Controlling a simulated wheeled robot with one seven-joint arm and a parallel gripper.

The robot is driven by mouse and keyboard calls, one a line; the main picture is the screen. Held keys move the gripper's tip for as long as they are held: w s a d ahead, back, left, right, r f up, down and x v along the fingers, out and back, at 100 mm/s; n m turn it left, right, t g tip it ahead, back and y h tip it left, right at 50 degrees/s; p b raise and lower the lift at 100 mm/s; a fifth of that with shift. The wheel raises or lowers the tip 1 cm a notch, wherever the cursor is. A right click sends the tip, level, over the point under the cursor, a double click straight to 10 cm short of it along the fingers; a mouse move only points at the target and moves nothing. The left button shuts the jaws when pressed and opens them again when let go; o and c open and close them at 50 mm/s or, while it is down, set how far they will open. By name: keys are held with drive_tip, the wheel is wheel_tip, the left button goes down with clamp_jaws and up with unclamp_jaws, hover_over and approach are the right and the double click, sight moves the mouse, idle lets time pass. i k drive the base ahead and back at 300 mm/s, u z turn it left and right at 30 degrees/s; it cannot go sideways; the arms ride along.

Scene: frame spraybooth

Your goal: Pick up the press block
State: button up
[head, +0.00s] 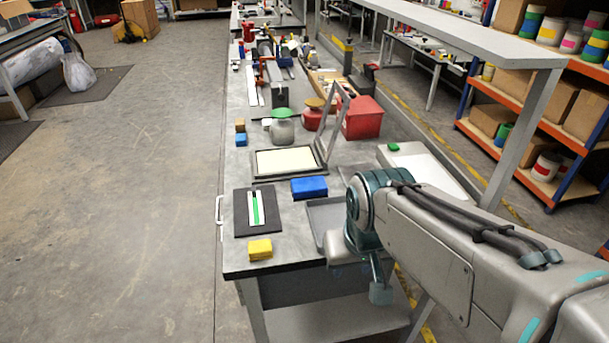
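I cannot tell for sure which block is the press block. A yellow block (260,249) lies on the near left corner of the grey bench (290,256). A larger blue block (309,187) lies farther back, just in front of the framed cream panel (286,161). A smaller tan block (240,125) and a small blue block (241,139) sit by the bench's left edge. My arm reaches in from the lower right. A small grey-teal part (381,292) at its low end hangs beside the bench's right edge, apart from the blocks; I make out no fingers.
A dark board (243,228) with a green-and-white strip lies behind the yellow block. A shallow grey tray (316,213) is partly behind my arm. A green-lidded jar (282,128), a red-brown jar (312,117) and a red box (362,118) stand farther back. Open floor lies left.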

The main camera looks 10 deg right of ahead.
sight(314, 188)
drive_tip(key=z, duration=2.55)
drive_tip(key=k, duration=1.45)
drive_tip(key=u, duration=1.8)
drive_tip(key=i, duration=1)
drive_tip(key=u, duration=0.05)
